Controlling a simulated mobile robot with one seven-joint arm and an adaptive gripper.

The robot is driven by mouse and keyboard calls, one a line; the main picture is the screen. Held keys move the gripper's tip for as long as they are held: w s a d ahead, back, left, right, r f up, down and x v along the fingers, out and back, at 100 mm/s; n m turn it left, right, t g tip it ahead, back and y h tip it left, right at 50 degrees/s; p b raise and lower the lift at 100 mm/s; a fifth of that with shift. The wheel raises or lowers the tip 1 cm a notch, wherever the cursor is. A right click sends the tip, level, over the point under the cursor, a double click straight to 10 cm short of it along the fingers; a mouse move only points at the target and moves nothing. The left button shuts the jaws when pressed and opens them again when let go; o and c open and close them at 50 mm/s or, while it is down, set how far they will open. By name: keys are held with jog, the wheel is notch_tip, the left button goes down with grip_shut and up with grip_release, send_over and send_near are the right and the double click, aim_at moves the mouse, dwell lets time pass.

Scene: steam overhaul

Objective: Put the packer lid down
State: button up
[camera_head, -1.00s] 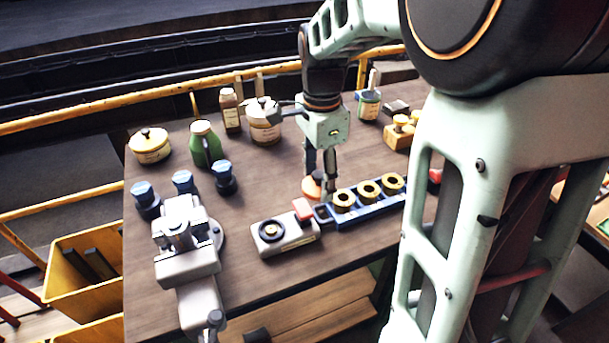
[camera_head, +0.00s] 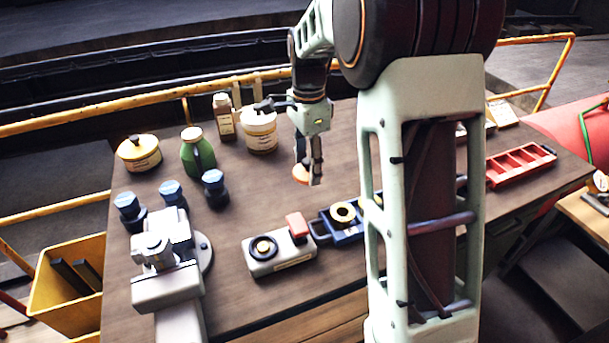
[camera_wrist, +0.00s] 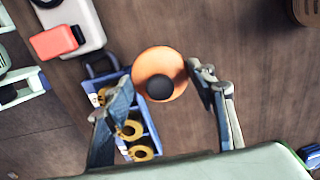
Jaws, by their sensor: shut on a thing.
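The packer lid appears to be the round orange disc (camera_head: 301,174) with a dark knob. It shows whole in the wrist view (camera_wrist: 158,72), between my two fingers. My gripper (camera_head: 308,178) is shut on its rim, with a finger on each side; in the wrist view the gripper (camera_wrist: 162,78) has the knob facing the camera. The lid is over the wooden bench (camera_head: 235,225), behind the blue tray. I cannot tell whether its underside touches the bench.
A blue tray (camera_wrist: 149,126) holds brass rings. A grey box with a red block (camera_head: 297,224) sits left of it.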

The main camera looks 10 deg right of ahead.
send_over(305, 187)
notch_tip(305, 187, down, 6)
jog(key=shift+f, duration=1.6)
jog(key=shift+f, duration=0.2)
jog(key=o, duration=1.2)
jog(key=shift+c, duration=0.2)
jog(key=shift+r, duration=0.15)
notch_tip(305, 187, up, 12)
jog(key=shift+p, duration=0.3)
